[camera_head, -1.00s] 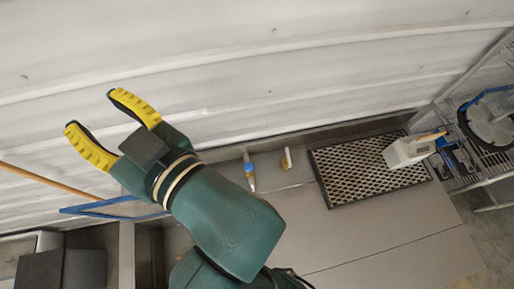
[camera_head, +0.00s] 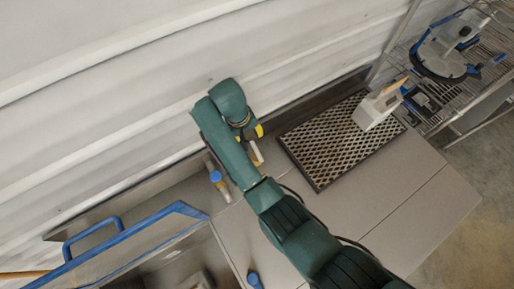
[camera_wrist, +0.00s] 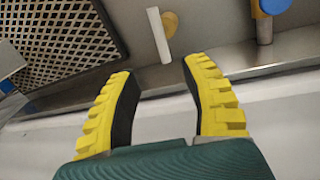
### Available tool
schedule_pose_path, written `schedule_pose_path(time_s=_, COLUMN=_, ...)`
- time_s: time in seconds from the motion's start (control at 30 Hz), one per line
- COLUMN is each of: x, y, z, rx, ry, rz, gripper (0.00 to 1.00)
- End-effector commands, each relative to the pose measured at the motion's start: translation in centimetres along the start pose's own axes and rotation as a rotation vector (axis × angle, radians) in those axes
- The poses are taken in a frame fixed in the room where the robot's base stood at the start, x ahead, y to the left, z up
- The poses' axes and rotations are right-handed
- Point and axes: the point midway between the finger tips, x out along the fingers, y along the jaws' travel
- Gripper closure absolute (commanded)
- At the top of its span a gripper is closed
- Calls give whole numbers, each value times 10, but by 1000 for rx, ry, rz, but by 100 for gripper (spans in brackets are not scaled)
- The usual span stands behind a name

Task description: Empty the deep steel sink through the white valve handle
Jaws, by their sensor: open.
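The white valve handle (camera_head: 256,153) stands upright on the counter by the back wall. In the wrist view the white handle (camera_wrist: 159,36), with a yellow round part beside it, lies just ahead of the gap between my fingertips. My gripper (camera_wrist: 158,68) is open and empty, with yellow ribbed fingers apart. In the head view my gripper (camera_head: 254,132) is mostly hidden behind my arm, close to the handle; contact cannot be told. The steel sink (camera_head: 172,199) is at the lower left, partly covered by a blue-edged frame.
A perforated black-framed tray (camera_head: 318,183) lies right of the handle, with a white device (camera_head: 372,112) on it. A wire rack (camera_head: 467,90) stands at the far right. The corrugated wall (camera_head: 120,110) is close behind. The counter (camera_head: 420,215) front right is clear.

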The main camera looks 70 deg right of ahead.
Motion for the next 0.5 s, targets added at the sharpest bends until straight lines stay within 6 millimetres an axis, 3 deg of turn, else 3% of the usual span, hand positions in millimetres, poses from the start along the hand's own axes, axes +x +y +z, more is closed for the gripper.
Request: schedule_pose_path(time_s=0.5, x=122, y=0, z=1, rx=-1, ry=-3, rz=0, gripper=53)
